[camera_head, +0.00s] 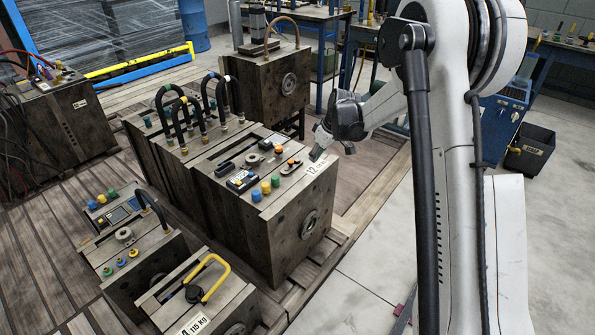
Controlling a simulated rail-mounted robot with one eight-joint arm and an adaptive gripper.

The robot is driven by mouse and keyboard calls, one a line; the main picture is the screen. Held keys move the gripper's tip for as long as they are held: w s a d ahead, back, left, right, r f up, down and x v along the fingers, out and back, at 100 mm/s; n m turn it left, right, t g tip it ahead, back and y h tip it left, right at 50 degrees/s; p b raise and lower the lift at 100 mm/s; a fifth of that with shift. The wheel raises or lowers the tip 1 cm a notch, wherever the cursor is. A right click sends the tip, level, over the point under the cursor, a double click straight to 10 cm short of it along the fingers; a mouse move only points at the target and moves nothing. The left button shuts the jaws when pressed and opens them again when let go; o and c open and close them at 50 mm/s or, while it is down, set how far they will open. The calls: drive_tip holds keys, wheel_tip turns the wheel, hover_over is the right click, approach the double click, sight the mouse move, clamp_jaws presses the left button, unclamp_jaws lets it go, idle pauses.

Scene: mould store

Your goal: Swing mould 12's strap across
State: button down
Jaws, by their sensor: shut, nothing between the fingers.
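Mould 12 (282,232) is a large dark brown block in the middle of the view, with a label reading "12" (316,166) at its top right edge. An orange-topped fitting (291,163) sits near the label. I cannot clearly make out the strap. My gripper (320,150) is shut and empty, pointing down at the top's right edge beside the label; contact cannot be told.
Blocks with looped black hoses (172,117) stand close behind left. A taller mould (280,85) stands behind. Smaller moulds (135,245), one with a yellow handle (210,272), are in front left. Open floor (375,240) lies to the right, with a black bin (530,150) beyond.

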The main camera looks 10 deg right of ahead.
sight(297, 175)
idle(0.3)
drive_tip(key=b+x, duration=0.2)
drive_tip(key=x, duration=0.7)
drive_tip(key=shift+f+b, duration=0.2)
drive_tip(key=shift+b, duration=0.15)
drive_tip(key=shift+w+a+f+b, duration=0.2)
drive_tip(key=shift+w+a+b, duration=0.05)
drive_tip(key=shift+w+a, duration=0.3)
drive_tip(key=shift+w+a+f+b, duration=0.25)
drive_tip(key=shift+w+a, duration=0.2)
drive_tip(key=shift+w, duration=0.15)
drive_tip(key=shift+w+a+r, duration=0.15)
drive_tip(key=shift+w+a, duration=0.25)
drive_tip(key=shift+w, duration=0.15)
